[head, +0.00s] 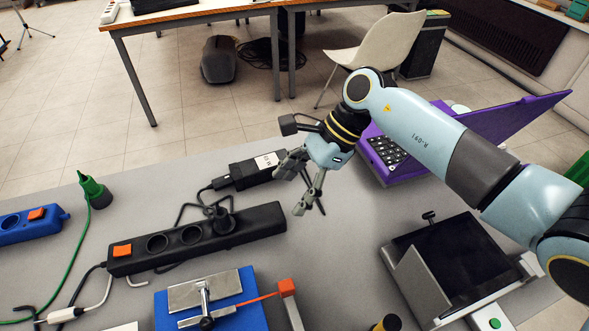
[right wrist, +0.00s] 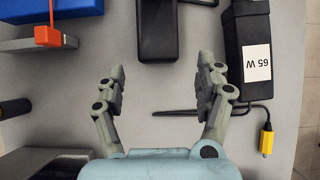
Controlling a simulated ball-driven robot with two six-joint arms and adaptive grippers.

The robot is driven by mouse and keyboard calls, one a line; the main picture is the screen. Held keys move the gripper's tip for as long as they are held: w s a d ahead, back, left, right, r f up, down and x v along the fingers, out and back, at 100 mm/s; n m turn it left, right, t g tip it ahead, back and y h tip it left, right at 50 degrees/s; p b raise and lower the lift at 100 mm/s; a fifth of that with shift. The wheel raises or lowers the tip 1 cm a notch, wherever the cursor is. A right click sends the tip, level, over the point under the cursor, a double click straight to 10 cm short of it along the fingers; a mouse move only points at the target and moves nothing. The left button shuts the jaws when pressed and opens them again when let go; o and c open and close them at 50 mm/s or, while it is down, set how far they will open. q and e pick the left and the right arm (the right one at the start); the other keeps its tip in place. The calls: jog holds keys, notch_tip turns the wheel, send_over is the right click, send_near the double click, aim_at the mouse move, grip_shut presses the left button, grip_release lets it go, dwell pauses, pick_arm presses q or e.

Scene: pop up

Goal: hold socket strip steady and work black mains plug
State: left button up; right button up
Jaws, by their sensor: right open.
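The black socket strip (head: 197,238) lies on the grey table, with an orange switch at its left end. The black mains plug (head: 222,220) stands at the strip's rightmost socket, its cord behind it; I cannot tell how deep it sits. My right gripper (head: 291,187) is open and empty, past the strip's right end and apart from the plug. In the right wrist view the end of the strip (right wrist: 160,45) lies ahead between the open fingers (right wrist: 162,70). My left gripper is not in view.
A black 65 W power brick (head: 248,171) lies behind the strip, near my right gripper. A blue clamp plate (head: 243,297) is in front. A blue strip (head: 28,228) and a green plug (head: 95,191) are at left. A purple device (head: 392,158) and black box (head: 455,260) are at right.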

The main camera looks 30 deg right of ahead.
aim_at(277, 212)
jog(key=b+x, duration=0.2)
jog(key=x, duration=0.1)
jog(key=shift+s+a+f, duration=0.1)
jog(key=shift+a+f, duration=0.05)
jog(key=b+x, duration=0.2)
jog(key=x, duration=0.1)
jog(key=shift+a+f+b, duration=0.35)
jog(key=shift+f+b, duration=0.1)
jog(key=shift+r, duration=0.1)
jog(key=c, duration=0.6)
jog(key=shift+o, duration=0.9)
grip_shut()
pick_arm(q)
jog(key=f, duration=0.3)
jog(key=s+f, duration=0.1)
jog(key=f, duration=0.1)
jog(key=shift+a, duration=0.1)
pick_arm(e)
jog(key=shift+d, duration=0.1)
